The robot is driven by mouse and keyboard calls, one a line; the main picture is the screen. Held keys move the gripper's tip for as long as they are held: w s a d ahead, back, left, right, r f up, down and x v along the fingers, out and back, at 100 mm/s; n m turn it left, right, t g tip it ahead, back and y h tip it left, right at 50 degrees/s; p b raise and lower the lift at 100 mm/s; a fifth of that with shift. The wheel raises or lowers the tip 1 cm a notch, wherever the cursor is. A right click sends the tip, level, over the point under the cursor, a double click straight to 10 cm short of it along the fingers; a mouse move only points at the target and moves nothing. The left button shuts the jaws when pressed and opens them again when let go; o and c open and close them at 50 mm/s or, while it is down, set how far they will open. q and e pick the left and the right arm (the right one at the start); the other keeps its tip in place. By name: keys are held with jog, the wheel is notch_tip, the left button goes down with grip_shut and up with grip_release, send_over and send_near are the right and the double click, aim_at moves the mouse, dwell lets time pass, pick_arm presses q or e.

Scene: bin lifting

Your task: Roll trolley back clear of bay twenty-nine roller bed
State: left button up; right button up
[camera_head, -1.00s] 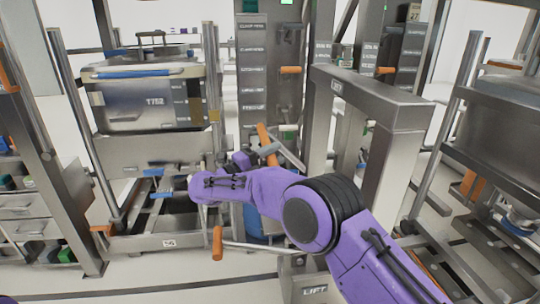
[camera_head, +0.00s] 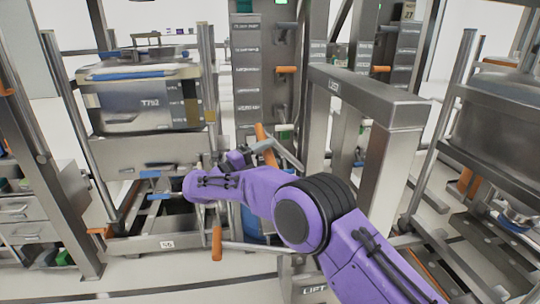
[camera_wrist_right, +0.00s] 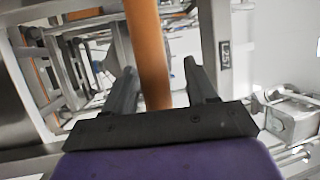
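A steel trolley-like frame (camera_head: 150,243) with a "56" tag stands at left, below a grey bin (camera_head: 140,104) marked T752 or similar. I cannot tell whether it is the named trolley, and no bay twenty-nine label is readable. My right gripper (camera_head: 262,148) is beside a slanted orange handle (camera_head: 264,136), partly hidden by my arm. In the right wrist view, the orange handle (camera_wrist_right: 150,50) runs between the fingers of the gripper (camera_wrist_right: 160,75), close to the left finger with a gap at the right one. The gripper is open. My left gripper is out of view.
A steel lift frame (camera_head: 365,95) stands right of my arm. Another frame with a grey container (camera_head: 490,125) is at far right. A drawer cabinet (camera_head: 30,210) is at lower left. A strip of bare floor (camera_head: 130,280) lies in front.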

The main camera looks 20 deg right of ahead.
jog(key=shift+f, duration=0.15)
jog(key=b+v, duration=0.1)
jog(key=v, duration=0.9)
jog(key=shift+a+b, duration=0.35)
jog(key=shift+a, duration=0.1)
jog(key=shift+d, duration=0.1)
